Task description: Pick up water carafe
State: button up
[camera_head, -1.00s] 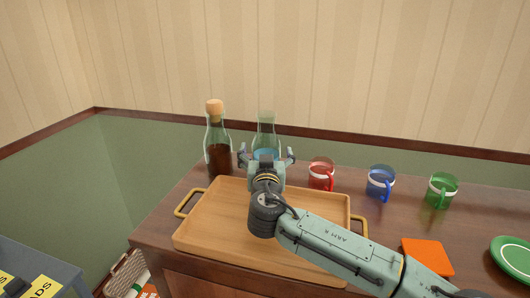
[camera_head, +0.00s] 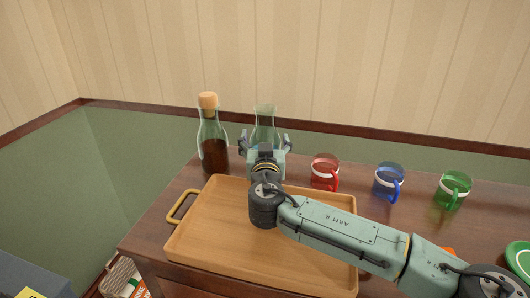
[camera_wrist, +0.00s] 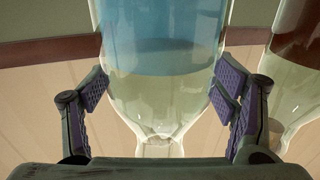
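The water carafe (camera_head: 265,118) is clear glass with blue water, standing upright at the back of the wooden table behind the tray. My gripper (camera_head: 265,142) is at the carafe and hides its lower part in the head view. In the wrist view the carafe (camera_wrist: 163,85) appears upside down, its blue water at the top and its neck at the bottom. My gripper's two fingers (camera_wrist: 162,88) are spread open, one on each side of the carafe. Whether the pads touch the glass is hard to tell.
A corked bottle of dark liquid (camera_head: 212,140) stands close left of the carafe. A wooden tray (camera_head: 215,235) with brass handles lies in front. Red (camera_head: 325,172), blue (camera_head: 388,182) and green (camera_head: 452,190) mugs stand to the right. The wall is close behind.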

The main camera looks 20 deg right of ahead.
jog(key=shift+r, duration=0.1)
jog(key=c, duration=1.7)
jog(key=shift+r, duration=0.1)
